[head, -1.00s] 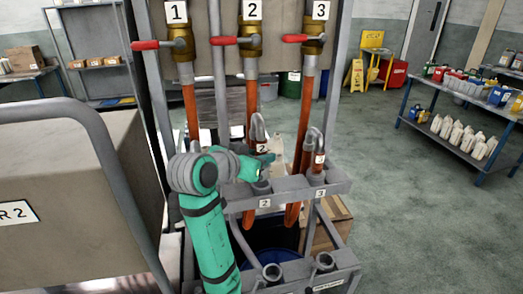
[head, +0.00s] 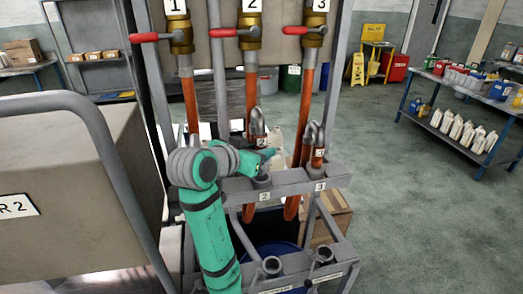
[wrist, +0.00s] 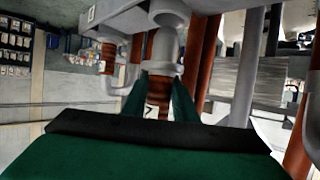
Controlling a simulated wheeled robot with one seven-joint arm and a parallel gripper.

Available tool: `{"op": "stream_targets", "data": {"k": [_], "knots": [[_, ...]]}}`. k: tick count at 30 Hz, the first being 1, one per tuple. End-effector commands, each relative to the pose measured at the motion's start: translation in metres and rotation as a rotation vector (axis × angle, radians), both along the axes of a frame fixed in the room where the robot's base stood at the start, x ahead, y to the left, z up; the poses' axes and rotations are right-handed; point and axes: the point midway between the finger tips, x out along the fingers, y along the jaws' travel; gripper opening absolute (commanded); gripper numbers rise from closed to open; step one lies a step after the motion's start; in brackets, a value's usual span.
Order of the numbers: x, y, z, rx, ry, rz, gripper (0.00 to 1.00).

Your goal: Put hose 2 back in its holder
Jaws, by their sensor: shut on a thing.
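Hose 2 is an orange hose with a bent grey metal nozzle (head: 257,122) and a "2" label. My gripper (head: 268,154) is shut on hose 2 just below the nozzle bend. In the wrist view the fingers (wrist: 158,97) sit on either side of the red-brown hose (wrist: 158,84) and its label, with the grey nozzle (wrist: 166,50) beyond. The holder for hose 2 is a grey cup (head: 262,181) on the rack bar above the "2" plate. The nozzle is higher than this cup. The exact gap between them is partly hidden by my gripper.
Hose 3 (head: 318,150) stands in the neighbouring holder, close to the right of my gripper. Valves with red handles (head: 233,33) hang above, with orange hoses running down. A lower bar with more cups (head: 271,266) lies below. Open floor (head: 410,220) is at right.

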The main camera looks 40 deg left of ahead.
Motion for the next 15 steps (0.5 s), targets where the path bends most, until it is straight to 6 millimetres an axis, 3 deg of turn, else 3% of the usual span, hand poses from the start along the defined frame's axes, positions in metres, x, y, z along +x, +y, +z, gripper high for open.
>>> {"op": "stream_targets", "data": {"k": [15], "knots": [[0.0004, 0.0, -0.0035, 0.0, 0.0, 0.0, 0.0]]}}
